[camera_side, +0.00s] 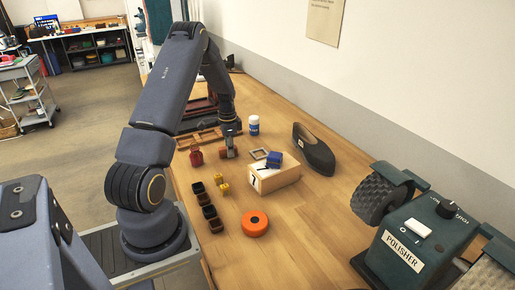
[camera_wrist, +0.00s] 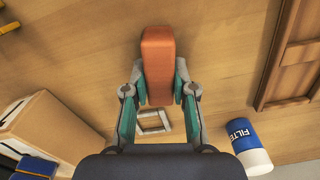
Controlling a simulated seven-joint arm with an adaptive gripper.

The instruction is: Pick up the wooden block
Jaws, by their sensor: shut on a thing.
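The wooden block (camera_wrist: 158,55) is reddish-brown and oblong; it sits between the fingers of my gripper (camera_wrist: 160,85) in the wrist view. The teal-padded fingers press on both its sides near its lower end, and the rest sticks out past the fingertips. In the side view the block (camera_side: 222,152) shows only in part beside my gripper (camera_side: 231,154), which points down at the table. I cannot tell whether the block touches the table.
A square metal frame (camera_wrist: 154,121) and a blue-and-white bottle (camera_wrist: 249,146) lie close by. A wooden box (camera_side: 272,178) carries a blue item (camera_side: 274,159).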

